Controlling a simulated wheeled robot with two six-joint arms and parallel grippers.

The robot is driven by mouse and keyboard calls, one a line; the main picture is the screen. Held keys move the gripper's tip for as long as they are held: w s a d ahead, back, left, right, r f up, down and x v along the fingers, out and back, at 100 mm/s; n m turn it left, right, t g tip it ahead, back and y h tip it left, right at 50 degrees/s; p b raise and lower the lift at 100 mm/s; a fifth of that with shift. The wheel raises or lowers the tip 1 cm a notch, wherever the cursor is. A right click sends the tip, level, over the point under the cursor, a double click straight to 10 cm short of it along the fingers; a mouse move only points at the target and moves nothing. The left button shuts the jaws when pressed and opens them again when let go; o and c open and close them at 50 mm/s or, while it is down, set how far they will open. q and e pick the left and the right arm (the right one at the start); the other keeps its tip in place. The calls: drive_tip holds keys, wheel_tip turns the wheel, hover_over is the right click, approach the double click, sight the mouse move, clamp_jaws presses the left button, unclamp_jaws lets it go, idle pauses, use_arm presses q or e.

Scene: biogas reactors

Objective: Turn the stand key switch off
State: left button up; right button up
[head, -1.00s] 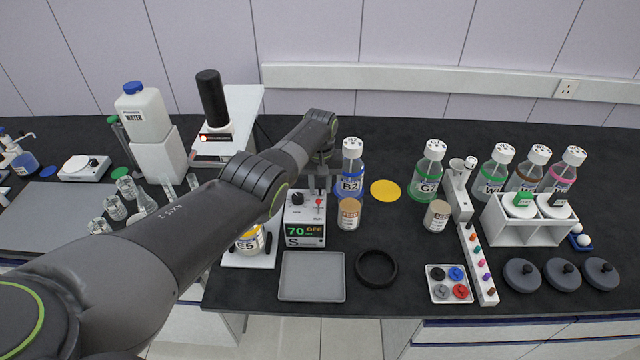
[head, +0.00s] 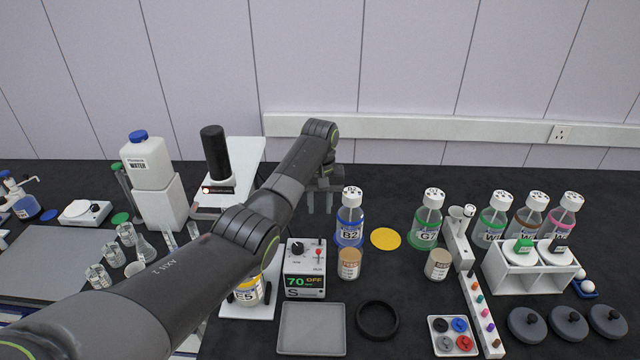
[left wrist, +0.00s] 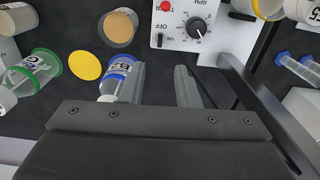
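A white control box (head: 304,268) marked S stands near the table front. Its display reads 70 OFF, and its top has a black knob (head: 297,248) and a small red switch (head: 319,252). The knob also shows in the left wrist view (left wrist: 197,27), beside a small black switch (left wrist: 160,40). A white stand (head: 244,160) with a black cylinder (head: 213,153) has a lit orange-red lamp (head: 206,190). I cannot make out a key clearly. My left gripper (head: 320,202) is open and empty, behind and above the box. My right gripper is out of view.
Bottle B2 (head: 349,222) stands close right of my left gripper. A tan-capped jar (head: 349,264) is right of the box, bottle E5 (head: 249,292) left of it. A grey tray (head: 311,328) and black ring (head: 377,319) lie in front.

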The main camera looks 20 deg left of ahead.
use_arm(q)
wheel_tip(320, 180, up, 7)
drive_tip(key=b, duration=0.1)
drive_tip(key=shift+f+b, duration=0.15)
drive_tip(key=shift+b, duration=0.2)
